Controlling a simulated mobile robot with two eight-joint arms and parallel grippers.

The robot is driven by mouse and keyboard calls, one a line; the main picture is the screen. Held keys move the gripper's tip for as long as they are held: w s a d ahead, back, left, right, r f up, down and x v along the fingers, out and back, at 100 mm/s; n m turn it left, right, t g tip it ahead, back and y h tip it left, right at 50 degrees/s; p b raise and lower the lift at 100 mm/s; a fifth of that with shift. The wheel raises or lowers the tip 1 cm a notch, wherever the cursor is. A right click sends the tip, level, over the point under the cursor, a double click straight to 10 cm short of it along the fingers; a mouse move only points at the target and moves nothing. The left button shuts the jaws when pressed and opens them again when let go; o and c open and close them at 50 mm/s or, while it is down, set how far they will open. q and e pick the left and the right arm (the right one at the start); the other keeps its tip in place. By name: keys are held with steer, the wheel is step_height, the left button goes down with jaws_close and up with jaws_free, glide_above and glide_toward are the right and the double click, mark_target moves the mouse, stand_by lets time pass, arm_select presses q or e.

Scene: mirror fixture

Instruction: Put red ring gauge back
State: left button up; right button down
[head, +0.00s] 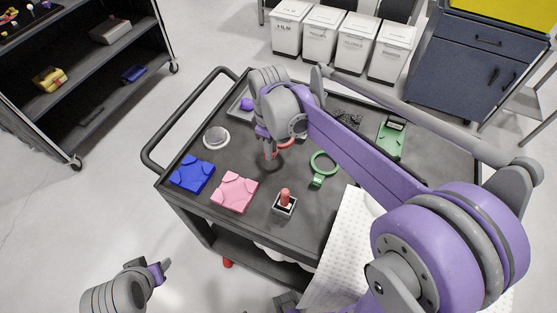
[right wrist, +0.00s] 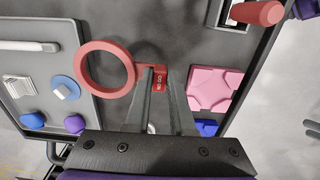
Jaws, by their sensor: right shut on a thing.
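The red ring gauge (right wrist: 82,68) is a red ring with a short labelled handle in the right wrist view. My right gripper (right wrist: 157,78) is shut on that handle, and the ring sticks out to the left, overlapping the edge of a grey tray. In the head view my right gripper (head: 271,153) is over the middle of the black cart, with part of the red ring (head: 286,142) showing behind it. Whether the ring touches the surface is unclear. My left gripper (head: 160,271) is low at the left, off the cart; its jaw state is unclear.
On the cart (head: 330,108) are a green ring gauge (head: 322,164), a blue block (head: 192,174), a pink block (head: 234,192), a red-handled plug in a stand (head: 285,199), a silver disc (head: 216,137) and a green holder (head: 391,138). The grey tray (right wrist: 87,120) holds several small things.

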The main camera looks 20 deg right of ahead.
step_height(320, 180, down, 3)
steer(key=shift+w+a+r, duration=0.1)
steer(key=shift+w+a, duration=0.05)
steer(key=shift+f, duration=2.05)
steer(key=shift+f+b, duration=0.2)
steer(key=shift+b, duration=0.15)
steer(key=c, duration=0.8)
jaws_free()
steer(key=shift+o, duration=0.2)
steer(key=shift+r, duration=0.2)
step_height(320, 180, up, 12)
steer(key=shift+r+p, duration=0.1)
steer(key=shift+p, duration=0.4)
